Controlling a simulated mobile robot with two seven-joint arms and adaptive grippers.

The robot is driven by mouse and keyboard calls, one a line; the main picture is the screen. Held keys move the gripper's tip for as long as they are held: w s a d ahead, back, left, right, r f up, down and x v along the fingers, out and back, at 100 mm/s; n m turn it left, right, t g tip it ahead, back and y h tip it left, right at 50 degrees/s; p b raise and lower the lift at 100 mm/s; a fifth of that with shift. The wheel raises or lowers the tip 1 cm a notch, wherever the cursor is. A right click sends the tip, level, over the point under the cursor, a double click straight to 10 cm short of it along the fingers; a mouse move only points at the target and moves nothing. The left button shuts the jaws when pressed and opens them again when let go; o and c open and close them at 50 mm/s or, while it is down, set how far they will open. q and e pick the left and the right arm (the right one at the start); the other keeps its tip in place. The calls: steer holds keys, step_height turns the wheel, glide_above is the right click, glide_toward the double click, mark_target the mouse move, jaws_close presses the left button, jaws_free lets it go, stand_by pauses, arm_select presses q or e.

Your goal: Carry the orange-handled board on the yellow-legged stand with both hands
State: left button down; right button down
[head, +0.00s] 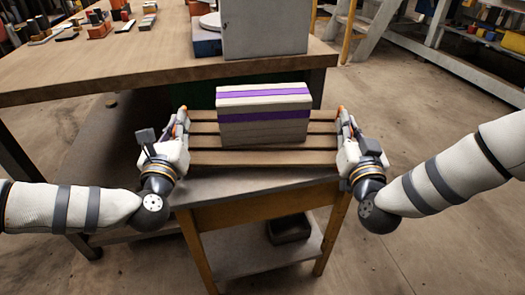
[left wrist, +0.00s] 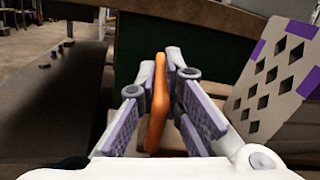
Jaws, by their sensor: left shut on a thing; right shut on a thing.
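The slatted wooden board (head: 205,157) is at the yellow-legged stand (head: 250,210), over its grey top. I cannot tell whether the board touches the top or is held just above it. A pale hollow brick (head: 262,130) with purple bands stands upright on the board; its holes show in the left wrist view (left wrist: 270,95). My left gripper (head: 180,125) is shut on the board's left orange handle (left wrist: 157,100), which runs between its fingers. My right gripper (head: 344,125) is shut at the right end of the board, on the other orange handle (head: 341,112), mostly hidden by the fingers.
A large wooden workbench (head: 130,72) stands behind, with a grey box (head: 265,30) near its edge. A dark object (head: 290,228) lies on the stand's lower shelf. Bare floor (head: 430,130) is free on the right.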

arm_select(q)
steer(key=shift+d+f, duration=0.35)
steer(key=shift+f, duration=0.15)
arm_select(e)
steer(key=shift+a+f, duration=0.3)
steer(key=shift+f, duration=0.25)
arm_select(q)
steer(key=c, duration=2)
jaws_free()
steer(key=shift+f, duration=0.15)
arm_select(e)
steer(key=c, duration=2)
jaws_free()
steer(key=shift+f, duration=0.15)
arm_select(q)
steer(key=shift+o, duration=1.4)
arm_select(e)
steer(key=shift+o, duration=1.4)
arm_select(q)
steer(key=shift+a, duration=0.25)
arm_select(e)
steer(key=shift+d, duration=0.25)
arm_select(q)
steer(key=shift+s, duration=0.15)
